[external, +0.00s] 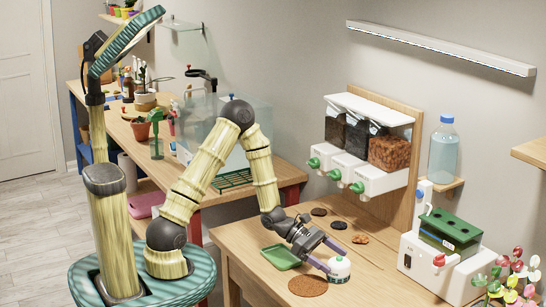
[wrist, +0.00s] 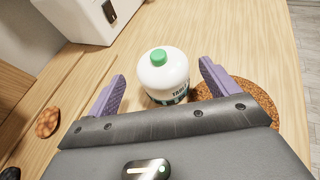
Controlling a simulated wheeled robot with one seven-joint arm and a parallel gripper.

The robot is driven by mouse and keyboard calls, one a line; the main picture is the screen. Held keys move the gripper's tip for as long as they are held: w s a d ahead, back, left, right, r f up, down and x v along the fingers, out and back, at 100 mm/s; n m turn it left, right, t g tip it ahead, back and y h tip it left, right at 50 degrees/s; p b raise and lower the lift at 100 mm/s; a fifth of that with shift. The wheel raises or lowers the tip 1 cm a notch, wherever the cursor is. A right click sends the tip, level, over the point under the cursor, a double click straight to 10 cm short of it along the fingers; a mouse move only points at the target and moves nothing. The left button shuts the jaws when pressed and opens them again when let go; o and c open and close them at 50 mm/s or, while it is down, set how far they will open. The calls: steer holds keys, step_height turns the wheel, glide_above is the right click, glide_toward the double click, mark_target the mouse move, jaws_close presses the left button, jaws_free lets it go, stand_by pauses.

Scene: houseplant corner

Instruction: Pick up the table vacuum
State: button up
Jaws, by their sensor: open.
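The table vacuum (external: 339,270) is a small, white, rounded canister with a green knob on top and dark lettering on its side. It stands upright on the wooden table near the front edge. It also shows in the wrist view (wrist: 164,75), between the two purple fingers. My gripper (external: 335,259) is open and low over the table, with one finger on either side of the vacuum. In the wrist view my gripper (wrist: 162,72) shows gaps between both fingers and the vacuum's body.
A round cork mat (external: 308,286) lies close beside the vacuum. A green tray (external: 281,257) is to its left. Dark discs (external: 319,211) and a brown piece (external: 360,239) lie farther back. A white machine with a green top (external: 440,255) stands to the right.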

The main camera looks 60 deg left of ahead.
mark_target(349, 271)
steer(key=x, duration=0.5)
steer(key=shift+s+p, duration=0.1)
steer(key=shift+p, duration=0.2)
steer(key=c, duration=1.2)
steer(key=shift+r+p, duration=0.35)
steer(key=shift+r, duration=4.65)
